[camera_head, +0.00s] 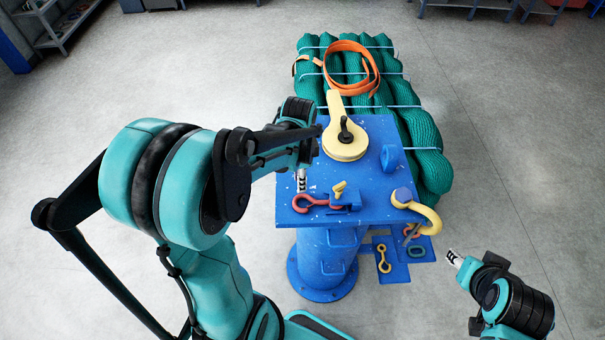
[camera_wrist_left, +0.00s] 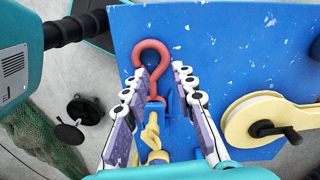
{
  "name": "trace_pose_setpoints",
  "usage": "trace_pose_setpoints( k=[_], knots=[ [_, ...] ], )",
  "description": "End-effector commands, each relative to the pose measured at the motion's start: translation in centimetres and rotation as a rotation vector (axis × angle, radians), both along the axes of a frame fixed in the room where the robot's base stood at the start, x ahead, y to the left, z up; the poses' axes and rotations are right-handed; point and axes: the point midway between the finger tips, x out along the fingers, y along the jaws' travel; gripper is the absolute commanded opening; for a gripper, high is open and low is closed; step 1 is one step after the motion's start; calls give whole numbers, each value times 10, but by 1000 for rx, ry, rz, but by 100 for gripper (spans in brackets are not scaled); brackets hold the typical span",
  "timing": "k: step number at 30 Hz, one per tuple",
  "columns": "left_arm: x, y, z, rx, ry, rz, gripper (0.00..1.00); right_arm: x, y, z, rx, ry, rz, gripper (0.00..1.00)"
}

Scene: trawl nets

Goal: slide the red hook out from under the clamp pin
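The red hook (camera_head: 308,204) lies at the left front of the blue table top (camera_head: 375,135), with its shank running into the small blue clamp (camera_head: 347,199). The yellow clamp pin (camera_head: 340,189) stands on the clamp. In the left wrist view the round loop of the red hook (camera_wrist_left: 152,48) and the yellow pin (camera_wrist_left: 152,132) show between and beyond the fingers. My left gripper (camera_head: 302,180) is open and empty, above the hook; its two fingers are apart in the left wrist view (camera_wrist_left: 161,72). My right gripper (camera_head: 454,259) is off to the right, away from the table; its fingers are too small to read.
A yellow pulley block (camera_head: 345,142) stands behind the clamp. A large yellow hook (camera_head: 425,213) sits at the table's right front corner. Green net rolls (camera_head: 415,97) with an orange strap (camera_head: 366,60) lie behind. Small pieces lie on blue plates (camera_head: 393,273) below. Floor on the right is clear.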

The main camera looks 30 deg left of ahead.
Motion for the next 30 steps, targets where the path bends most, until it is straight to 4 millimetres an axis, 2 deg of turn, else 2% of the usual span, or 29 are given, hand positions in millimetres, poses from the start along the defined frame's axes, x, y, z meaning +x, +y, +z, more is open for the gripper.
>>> trace_pose_setpoints(
  k=[4, 7, 19, 24, 30],
  knots=[
    [1, 0, -3, 0, 0, 0, 26, 0, 0, 0, 0, 0, 0, 40],
    [1, 0, -12, 1, -1, 0, 26, 0, 0, 1, 0, 0, 0, 40],
    [0, -1, -69, 0, -1, 0, 26, 0, 0, 1, 0, 0, 0, 40],
    [0, -1, -77, 0, -1, 0, 26, 0, 0, 2, 0, 0, 0, 40],
    [0, -1, -78, 1, -1, 0, 26, 0, 0, 2, 0, 0, 0, 40]
  ],
)
